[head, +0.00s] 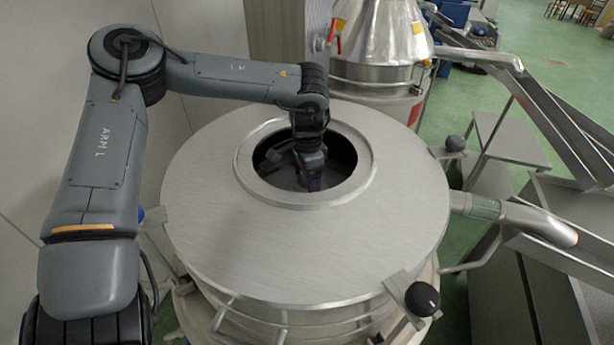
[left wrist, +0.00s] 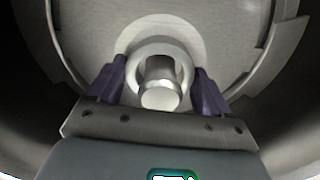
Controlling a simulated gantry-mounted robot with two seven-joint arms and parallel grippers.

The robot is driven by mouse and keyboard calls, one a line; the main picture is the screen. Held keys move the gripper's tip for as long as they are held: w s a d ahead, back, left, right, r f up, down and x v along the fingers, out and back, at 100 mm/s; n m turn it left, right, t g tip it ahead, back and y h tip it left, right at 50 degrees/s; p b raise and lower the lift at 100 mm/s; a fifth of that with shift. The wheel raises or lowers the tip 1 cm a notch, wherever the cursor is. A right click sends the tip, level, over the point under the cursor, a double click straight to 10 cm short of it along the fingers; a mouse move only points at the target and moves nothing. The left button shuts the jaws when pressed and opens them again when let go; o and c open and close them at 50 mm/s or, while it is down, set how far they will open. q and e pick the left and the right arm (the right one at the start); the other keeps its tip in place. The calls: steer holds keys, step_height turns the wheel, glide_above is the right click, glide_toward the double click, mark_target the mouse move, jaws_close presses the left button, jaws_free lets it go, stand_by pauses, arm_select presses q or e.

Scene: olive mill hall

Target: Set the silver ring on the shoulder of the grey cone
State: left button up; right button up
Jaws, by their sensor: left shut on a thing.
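My left gripper (head: 312,180) is down inside the round opening of a steel vessel, its fingertips mostly hidden in the head view. In the left wrist view its two purple fingers (left wrist: 158,72) are shut on the silver ring (left wrist: 160,47), one on each side. The grey cone (left wrist: 160,98) shows as a post with a rounded, bright end standing up through the ring. The ring is around the post; whether it touches the shoulder below cannot be told. My right gripper is not in view.
A clamp knob (head: 422,298) and a pipe (head: 530,220) stick out at the right. A second steel vessel (head: 385,50) stands behind. Inside, curved walls surround the gripper.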

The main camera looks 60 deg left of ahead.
arm_select(q)
steer(key=shift+f, duration=0.15)
steer(key=o, duration=1.2)
steer(key=shift+c, duration=0.2)
steer(key=shift+r, duration=0.55)
step_height(320, 180, up, 10)
steer(key=shift+r+b, duration=0.2)
steer(key=shift+b, duration=0.85)
steer(key=shift+r, duration=0.45)
